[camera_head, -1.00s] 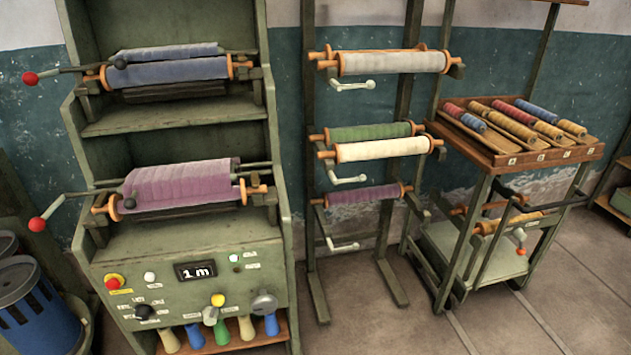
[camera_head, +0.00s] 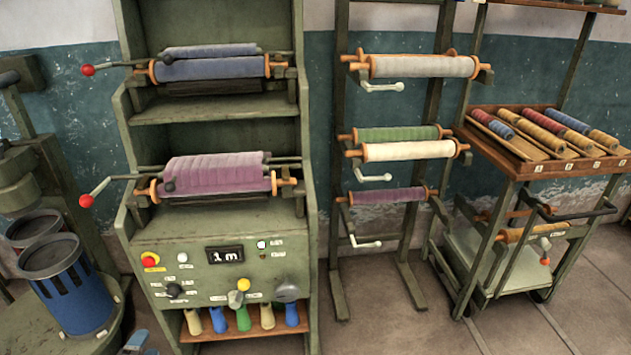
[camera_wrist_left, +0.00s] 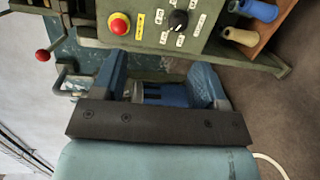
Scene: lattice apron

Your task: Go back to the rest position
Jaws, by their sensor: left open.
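My left gripper (camera_head: 138,342) shows only as small blue parts at the bottom left edge of the head view, in front of the green machine's (camera_head: 215,235) lower left side. In the left wrist view its two blue fingers stand wide apart, with the gripper (camera_wrist_left: 160,70) open and nothing held between them. Beyond the fingers I see a blue slotted bin, which also shows in the head view (camera_head: 80,298). My right gripper is in neither view.
The machine carries a blue roll (camera_head: 210,68), a purple roll (camera_head: 215,175), red-knobbed cranks and a panel with a red button (camera_head: 149,260). A rack of rolls (camera_head: 410,151) and a cart with a wooden tray (camera_head: 520,170) stand to the right. Floor shows between them.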

